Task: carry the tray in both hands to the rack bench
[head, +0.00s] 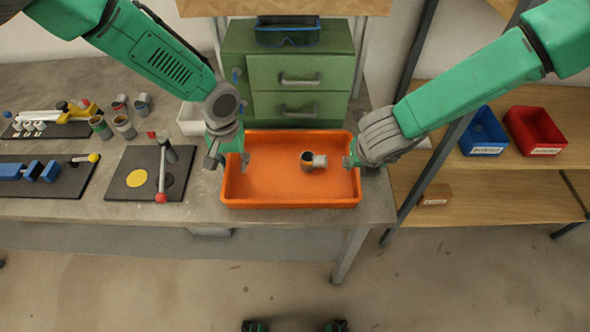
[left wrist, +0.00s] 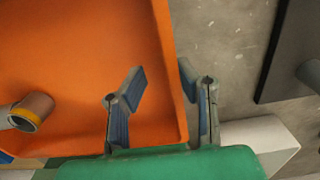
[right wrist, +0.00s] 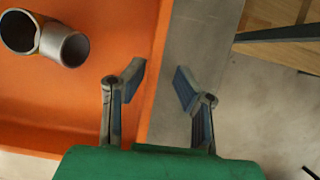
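The orange tray (head: 290,194) lies flat on the grey bench, its long side along the front edge. My left gripper (head: 229,160) is at the tray's left end. In the left wrist view its open fingers (left wrist: 162,84) stand either side of the tray's end wall, the outer one close to it. My right gripper (head: 355,157) is at the right end. In the right wrist view its open fingers (right wrist: 157,82) straddle that wall with gaps.
A green drawer cabinet (head: 298,73) stands right behind the tray. Black boards with tools (head: 152,174) lie to the left. A wooden rack bench (head: 490,190) with blue (head: 484,132) and red bins (head: 535,130) stands right, behind a dark post. The floor in front is clear.

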